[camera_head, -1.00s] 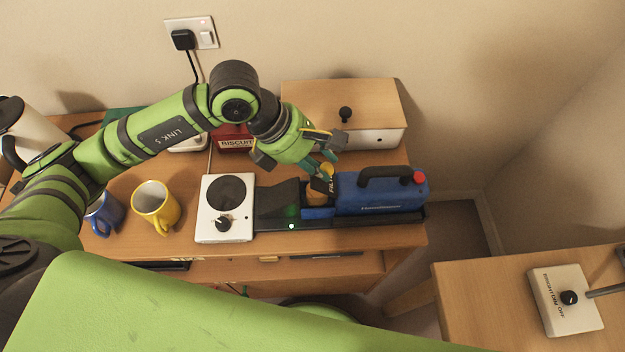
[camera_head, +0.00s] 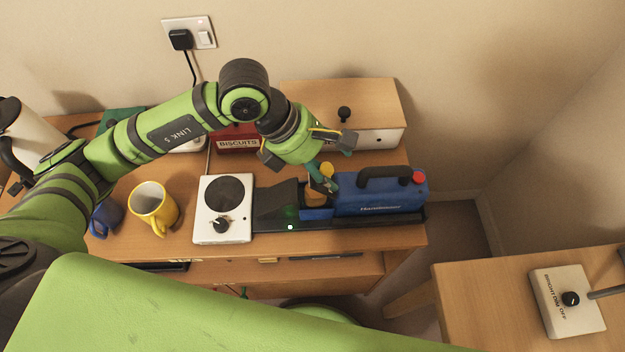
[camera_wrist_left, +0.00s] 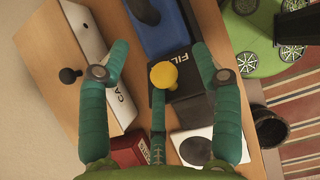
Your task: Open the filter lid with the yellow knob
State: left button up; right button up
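The yellow knob (camera_head: 327,169) shows between my left gripper's fingers in the head view. It also shows in the left wrist view (camera_wrist_left: 163,76), on a dark lid (camera_wrist_left: 182,97) with partly hidden white lettering. The lid belongs to the blue machine (camera_head: 385,200) with a black handle and red cap. A tan patch shows beside the lid; I cannot tell whether the lid is raised. My left gripper (camera_head: 335,165) is open, its teal fingers spread. The middle fingertip is close to the knob; whether they touch is unclear. My right gripper is not in view.
A wooden-topped box (camera_head: 365,105) with a black knob stands behind, near the gripper. A white hotplate (camera_head: 224,230), a yellow mug (camera_head: 155,210) and a blue mug (camera_head: 105,218) stand left. The red biscuit tin (camera_head: 238,145) is partly behind the arm.

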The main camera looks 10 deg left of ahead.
pick_arm(q)
jog(key=shift+s, duration=0.15)
jog(key=shift+r, duration=0.15)
jog(key=a+f+p+v, duration=0.1)
jog(key=v, duration=0.5)
jog(key=shift+s+a+r, duration=0.15)
jog(key=shift+a+r, duration=0.25)
jog(key=shift+s, duration=0.1)
dwell(0.4)
